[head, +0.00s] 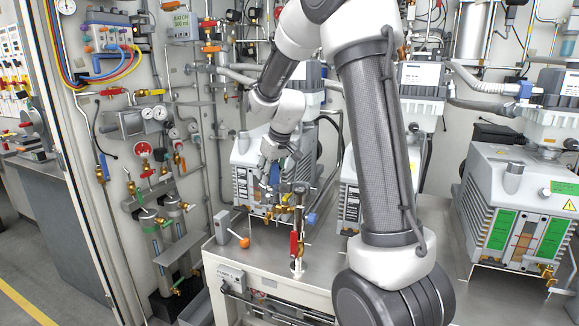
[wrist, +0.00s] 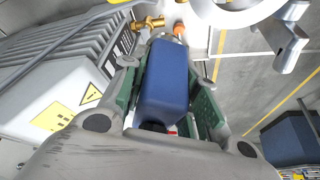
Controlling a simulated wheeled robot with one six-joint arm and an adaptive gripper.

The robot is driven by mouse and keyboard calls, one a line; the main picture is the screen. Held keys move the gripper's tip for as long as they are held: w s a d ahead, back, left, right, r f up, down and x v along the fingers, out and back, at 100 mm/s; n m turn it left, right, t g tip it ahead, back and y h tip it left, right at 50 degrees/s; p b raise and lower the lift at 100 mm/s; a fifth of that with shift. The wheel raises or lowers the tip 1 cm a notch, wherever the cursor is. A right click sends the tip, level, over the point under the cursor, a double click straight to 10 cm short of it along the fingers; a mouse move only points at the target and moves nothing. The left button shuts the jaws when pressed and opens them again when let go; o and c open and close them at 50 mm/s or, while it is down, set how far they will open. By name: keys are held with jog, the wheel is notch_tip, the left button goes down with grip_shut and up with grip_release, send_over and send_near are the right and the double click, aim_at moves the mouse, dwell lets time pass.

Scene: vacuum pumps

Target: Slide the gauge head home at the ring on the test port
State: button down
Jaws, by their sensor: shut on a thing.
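The gauge head is a blue block-shaped body (wrist: 165,85) held between the green-lined fingers of my gripper (wrist: 168,105) in the wrist view. In the head view my gripper (head: 272,158) is at the upper left of the test port, with a bit of the blue gauge head (head: 274,174) showing below the fingers. The test port (head: 298,222) is an upright brass and steel pipe with a red handle, standing on the bench. Its dark top (head: 300,188) is close to the right of the gauge head. I cannot make out the ring clearly, nor any contact.
A pump (head: 262,165) stands behind my gripper. An orange ball-topped lever (head: 244,242) is on the bench (head: 265,268) left of the port. My own arm hides part of the middle pump. A wall panel with gauges and valves (head: 155,115) is at the left.

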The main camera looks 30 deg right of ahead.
jog(key=w+a+f+n, duration=0.1)
jog(key=a+f, duration=0.2)
jog(key=a, duration=0.3)
jog(key=shift+m, duration=0.5)
jog(key=d+r, duration=0.1)
jog(key=d, duration=0.1)
jog(key=d+r, duration=0.1)
jog(key=d, duration=0.1)
jog(key=s+d+r, duration=0.1)
jog(key=d, duration=0.1)
jog(key=s+d+r, duration=0.1)
jog(key=s+d, duration=0.1)
jog(key=d, duration=0.1)
jog(key=s+d+r, duration=0.1)
jog(key=d, duration=0.1)
jog(key=shift+s+d+r, duration=0.15)
jog(key=shift+d+r, duration=0.05)
jog(key=shift+r, duration=0.15)
jog(key=s+n, duration=0.1)
jog(key=s, duration=0.1)
jog(key=s+r+n+y, duration=0.1)
jog(key=s+n, duration=0.1)
jog(key=s+r+n+g, duration=0.1)
jog(key=s, duration=0.1)
jog(key=shift+s+d+y, duration=0.15)
jog(key=shift+s+y, duration=0.15)
jog(key=shift+s+a+n, duration=0.25)
jog(key=shift+a+n, duration=0.05)
jog(key=shift+n, duration=0.4)
jog(key=shift+f, duration=0.2)
